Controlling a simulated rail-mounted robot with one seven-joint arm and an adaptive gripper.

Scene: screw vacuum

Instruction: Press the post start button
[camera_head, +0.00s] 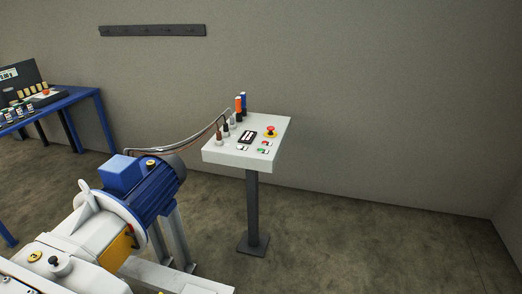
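The control post (252,212) is a dark column with a white sloped panel (282,124) on top, standing right of centre. A small green button (262,150) is near the panel's front right edge. A small red button (265,143) is just behind it. I cannot read their labels, so I cannot tell for sure which is start. A red mushroom button (270,131) on a yellow base sits farther back. A dark display (246,137) is at the panel's middle. My gripper is not in view.
A vacuum pump with a blue motor (154,188) stands at front left, near the post. A cable (192,138) runs from the panel's back left. A blue table (72,98) with instruments is at far left. Floor right of the post is clear.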

